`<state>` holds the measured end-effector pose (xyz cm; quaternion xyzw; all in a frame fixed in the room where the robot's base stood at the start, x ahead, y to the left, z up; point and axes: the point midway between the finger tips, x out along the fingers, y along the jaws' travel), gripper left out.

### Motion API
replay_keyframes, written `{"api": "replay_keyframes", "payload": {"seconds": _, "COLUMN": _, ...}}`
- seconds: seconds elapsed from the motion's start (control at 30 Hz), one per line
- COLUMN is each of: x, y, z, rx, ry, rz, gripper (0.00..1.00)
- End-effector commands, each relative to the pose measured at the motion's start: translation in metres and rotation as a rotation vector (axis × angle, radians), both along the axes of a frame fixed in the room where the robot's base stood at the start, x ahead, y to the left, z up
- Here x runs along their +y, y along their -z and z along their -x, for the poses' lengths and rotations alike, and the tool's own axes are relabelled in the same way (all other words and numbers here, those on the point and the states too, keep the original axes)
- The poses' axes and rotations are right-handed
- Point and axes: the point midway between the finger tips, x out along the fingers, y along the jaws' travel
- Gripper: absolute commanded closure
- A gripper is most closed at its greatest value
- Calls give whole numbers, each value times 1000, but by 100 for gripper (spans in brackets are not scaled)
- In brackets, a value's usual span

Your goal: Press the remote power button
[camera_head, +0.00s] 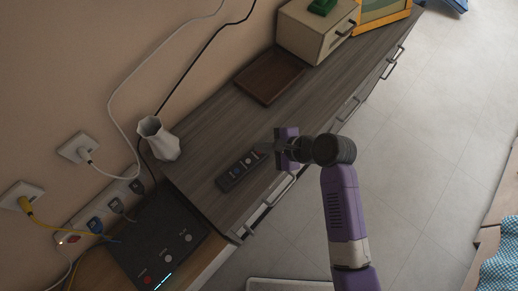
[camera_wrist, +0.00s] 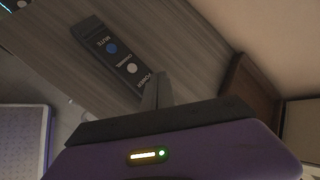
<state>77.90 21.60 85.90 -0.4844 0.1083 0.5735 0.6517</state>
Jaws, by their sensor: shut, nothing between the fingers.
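The dark remote (camera_head: 236,173) lies on the wooden dresser top near its front edge, running diagonally. In the wrist view the remote (camera_wrist: 118,57) shows a blue button, a white button and the labels MUTE, CHANNEL and POWER. The POWER label (camera_wrist: 146,79) is at the end nearest my fingers; a power button there is hidden from the wrist camera. My gripper (camera_head: 262,148) is shut and empty, its fingertips at the upper-right end of the remote. In the wrist view the closed fingers (camera_wrist: 160,82) overlap that end. I cannot tell whether they touch it.
A white vase (camera_head: 160,140) stands at the dresser's (camera_head: 205,125) left end, a brown tray (camera_head: 268,80) lies farther back, and a beige box (camera_head: 310,32) stands beyond. A black panel with buttons (camera_head: 150,245) is at lower left. Drawer handles jut from the front.

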Motion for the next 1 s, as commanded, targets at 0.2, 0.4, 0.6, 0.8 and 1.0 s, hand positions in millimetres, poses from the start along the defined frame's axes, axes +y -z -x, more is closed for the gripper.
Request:
{"api": "replay_keyframes", "payload": {"seconds": 0.2, "x": 0, "y": -10, "z": 0, "rx": 0, "ry": 0, "rz": 0, "gripper": 100}}
{"api": "replay_keyframes", "payload": {"seconds": 0.4, "x": 0, "y": -26, "z": 0, "rx": 1, "ry": -1, "rz": 0, "gripper": 100}}
{"api": "replay_keyframes", "payload": {"seconds": 0.6, "x": 0, "y": -42, "z": 0, "rx": 1, "ry": -1, "rz": 0, "gripper": 100}}
{"api": "replay_keyframes", "payload": {"seconds": 0.8, "x": 0, "y": -55, "z": 0, "rx": -2, "ry": -1, "rz": 0, "gripper": 100}}
{"api": "replay_keyframes", "payload": {"seconds": 1.0, "x": 0, "y": -60, "z": 0, "rx": 0, "ry": 0, "rz": 0, "gripper": 100}}
